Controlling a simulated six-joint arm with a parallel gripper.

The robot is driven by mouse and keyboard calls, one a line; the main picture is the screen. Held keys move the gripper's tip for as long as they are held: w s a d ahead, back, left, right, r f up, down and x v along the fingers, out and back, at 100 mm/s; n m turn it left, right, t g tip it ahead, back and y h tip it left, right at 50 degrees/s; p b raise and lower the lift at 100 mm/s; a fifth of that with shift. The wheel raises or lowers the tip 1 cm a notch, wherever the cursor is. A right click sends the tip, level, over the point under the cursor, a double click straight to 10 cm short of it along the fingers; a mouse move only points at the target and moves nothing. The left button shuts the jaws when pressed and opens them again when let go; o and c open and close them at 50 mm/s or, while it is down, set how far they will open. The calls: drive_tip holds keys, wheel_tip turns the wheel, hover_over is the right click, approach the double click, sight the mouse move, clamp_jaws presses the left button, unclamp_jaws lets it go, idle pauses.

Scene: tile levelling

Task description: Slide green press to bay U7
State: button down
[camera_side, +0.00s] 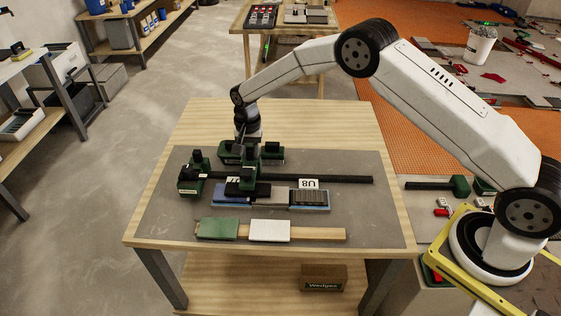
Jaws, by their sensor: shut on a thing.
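The green press (242,175) sits on a long black rail (325,179) that crosses the grey mat. My gripper (243,153) comes down from above and is shut on the press's upper part; the fingertips are dark and hard to separate from it. A white label (234,181), partly hidden by the press, appears to mark bay U7. In front of the labels lie a dark tile, a grey tile (271,195) and a dark ribbed piece (309,198) on a blue base (316,208).
A green block with a black knob (192,178) stands at the rail's left end. Another green piece (271,152) lies behind the rail. A wooden strip (320,234) in front carries a green tile (218,229) and a white tile (269,231).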

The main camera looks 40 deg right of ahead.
drive_tip(key=shift+w+a+r, duration=0.1)
drive_tip(key=shift+w+a, duration=1.5)
drive_tip(key=shift+w, duration=0.1)
drive_tip(key=shift+c, duration=2.4)
unclamp_jaws()
drive_tip(key=shift+s, duration=0.1)
wheel_tip(320, 180, up, 7)
